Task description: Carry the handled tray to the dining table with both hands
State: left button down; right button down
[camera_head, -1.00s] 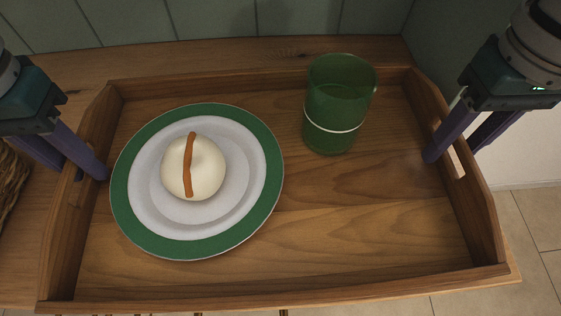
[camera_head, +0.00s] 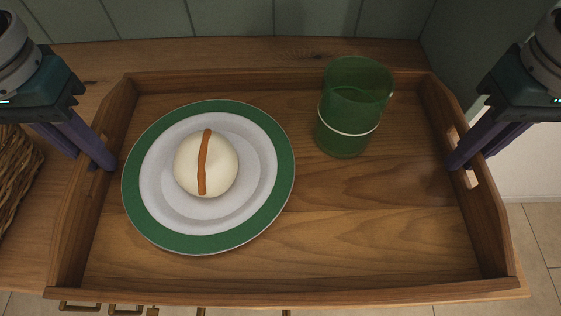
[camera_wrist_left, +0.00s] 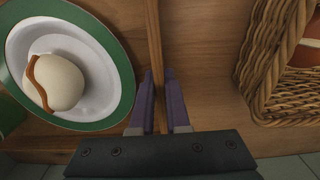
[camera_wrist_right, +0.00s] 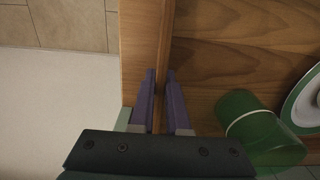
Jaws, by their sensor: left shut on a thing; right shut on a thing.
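The wooden handled tray (camera_head: 380,225) fills the middle of the head view. On it stand a green-rimmed plate (camera_head: 145,220) with a round white bun (camera_head: 222,172) with a brown stripe, and a green cup (camera_head: 350,110) with a white band, upright. My left gripper (camera_head: 103,162) is shut on the tray's left end wall; in the left wrist view its fingers (camera_wrist_left: 161,95) lie on both sides of that wall. My right gripper (camera_head: 460,163) is shut on the right end wall by the handle slot, and the right wrist view shows its fingers (camera_wrist_right: 160,92) astride it.
The tray is over a wooden counter (camera_head: 190,52) with a green panelled wall (camera_head: 240,18) behind. A wicker basket (camera_head: 18,180) is close on the left; it also shows in the left wrist view (camera_wrist_left: 262,70). Tiled floor (camera_head: 535,235) lies to the right and in front.

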pick_arm(q)
jog(key=shift+r, duration=0.15)
pick_arm(e)
jog(key=shift+r, duration=0.2)
dwell(0.5)
